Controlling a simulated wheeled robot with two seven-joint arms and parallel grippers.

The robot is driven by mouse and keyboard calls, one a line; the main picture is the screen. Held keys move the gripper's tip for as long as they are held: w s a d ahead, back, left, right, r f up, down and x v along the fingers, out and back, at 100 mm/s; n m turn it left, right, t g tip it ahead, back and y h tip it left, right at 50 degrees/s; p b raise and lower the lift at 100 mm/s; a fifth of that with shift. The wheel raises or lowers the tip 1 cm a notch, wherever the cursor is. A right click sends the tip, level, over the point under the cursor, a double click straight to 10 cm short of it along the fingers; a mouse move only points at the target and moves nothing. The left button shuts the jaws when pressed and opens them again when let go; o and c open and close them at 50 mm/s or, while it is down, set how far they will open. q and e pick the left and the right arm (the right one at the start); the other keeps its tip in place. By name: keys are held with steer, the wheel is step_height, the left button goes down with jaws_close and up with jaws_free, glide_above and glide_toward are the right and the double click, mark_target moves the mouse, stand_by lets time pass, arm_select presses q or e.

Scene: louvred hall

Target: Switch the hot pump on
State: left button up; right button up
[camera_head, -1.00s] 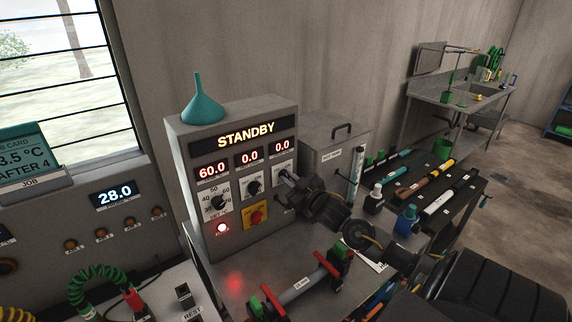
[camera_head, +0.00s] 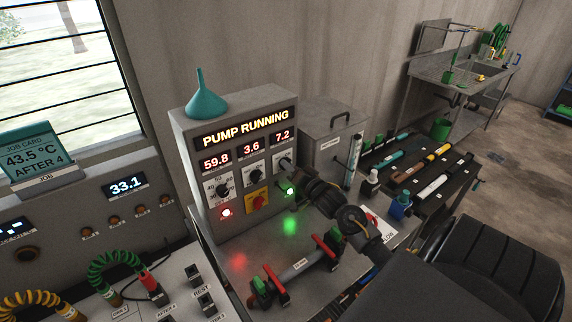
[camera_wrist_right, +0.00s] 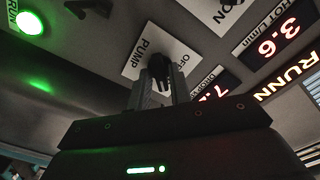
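The grey hot pump unit (camera_head: 225,225) stands on the bench, and its display (camera_head: 245,128) reads PUMP RUNNING. Its readouts show 59.8, 3.6 and 7.2. The black pump knob (camera_wrist_right: 159,68) sits on a white plate (camera_wrist_right: 142,58) marked PUMP and OFF in the right wrist view. My right gripper (camera_head: 288,164) is at this knob, its fingers (camera_wrist_right: 160,94) on either side of it and apparently shut on it. The green run lamp (camera_wrist_right: 29,23) is lit; it also shows in the head view (camera_head: 290,191). My left gripper is not in view.
A teal funnel (camera_head: 206,96) stands on top of the unit. A yellow plate with a red switch (camera_head: 260,201) is below the knobs. A lidded grey tank (camera_head: 325,140) is at its right. A clamped tube (camera_head: 295,268) lies in front, near my right arm.

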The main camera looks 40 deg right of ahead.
steer(key=o, duration=0.3)
steer(key=shift+s, duration=0.15)
steer(key=shift+s+a, duration=0.2)
steer(key=shift+s, duration=1.5)
steer(key=shift+s+a, duration=0.2)
steer(key=shift+s, duration=1.5)
steer(key=s+b, duration=0.1)
steer(key=s, duration=0.2)
steer(key=s+b, duration=0.1)
steer(key=s, duration=0.3)
steer(key=s+a+b, duration=0.1)
steer(key=s+b, duration=0.1)
steer(key=s, duration=0.1)
steer(key=shift+s+a, duration=0.1)
steer(key=shift+s, duration=0.25)
